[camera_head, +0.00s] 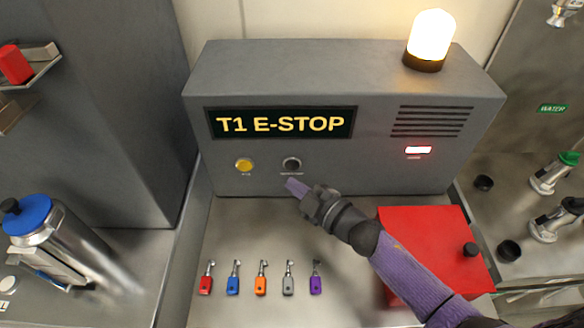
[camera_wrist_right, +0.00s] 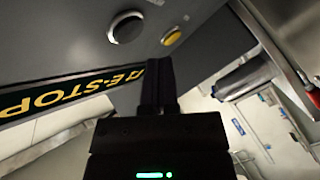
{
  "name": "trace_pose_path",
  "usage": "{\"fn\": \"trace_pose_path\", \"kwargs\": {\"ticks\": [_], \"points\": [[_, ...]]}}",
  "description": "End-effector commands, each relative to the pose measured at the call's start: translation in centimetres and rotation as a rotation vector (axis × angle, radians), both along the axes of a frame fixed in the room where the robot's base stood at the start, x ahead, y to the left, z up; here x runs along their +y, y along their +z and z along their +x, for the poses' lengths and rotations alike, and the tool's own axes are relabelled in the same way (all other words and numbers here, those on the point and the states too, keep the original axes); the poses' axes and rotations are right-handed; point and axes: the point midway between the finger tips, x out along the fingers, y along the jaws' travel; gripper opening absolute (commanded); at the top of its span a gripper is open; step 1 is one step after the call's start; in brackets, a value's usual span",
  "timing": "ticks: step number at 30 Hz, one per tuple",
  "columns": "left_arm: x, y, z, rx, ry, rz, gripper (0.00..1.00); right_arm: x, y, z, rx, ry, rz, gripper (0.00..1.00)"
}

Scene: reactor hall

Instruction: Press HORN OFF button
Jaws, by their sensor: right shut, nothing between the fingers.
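A grey box (camera_head: 230,80) carries a lit sign (camera_head: 281,123) reading "T1 E-STOP". Below it are a yellow button (camera_head: 244,165) and a dark round button (camera_head: 291,164); their small labels are too blurred to read. The wrist view shows the dark button (camera_wrist_right: 126,27) and the yellow button (camera_wrist_right: 172,37) beyond the fingertips. My right gripper (camera_head: 291,184) is shut and empty, its tip just below the dark button in the head view; I cannot tell whether it touches the panel. My left gripper is not in view.
An amber-white beacon (camera_head: 431,38) glows on top of the box. Several coloured padlock-like tags (camera_head: 261,278) lie on the metal bench. A red box (camera_head: 432,232) sits under my right arm. A blue-lidded canister (camera_head: 45,225) stands at left.

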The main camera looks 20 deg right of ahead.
Motion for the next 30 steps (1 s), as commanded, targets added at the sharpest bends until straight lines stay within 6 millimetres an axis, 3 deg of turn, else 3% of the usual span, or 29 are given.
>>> {"fn": "trace_pose_path", "kwargs": {"ticks": [7,30], "points": [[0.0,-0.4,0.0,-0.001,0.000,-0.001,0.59,-0.5,0.0,1.5,0.000,-0.001,-0.001,0.00],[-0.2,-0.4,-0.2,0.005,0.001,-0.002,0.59,-0.5,0.0,1.6,0.000,-0.001,-0.001,0.00]]}}
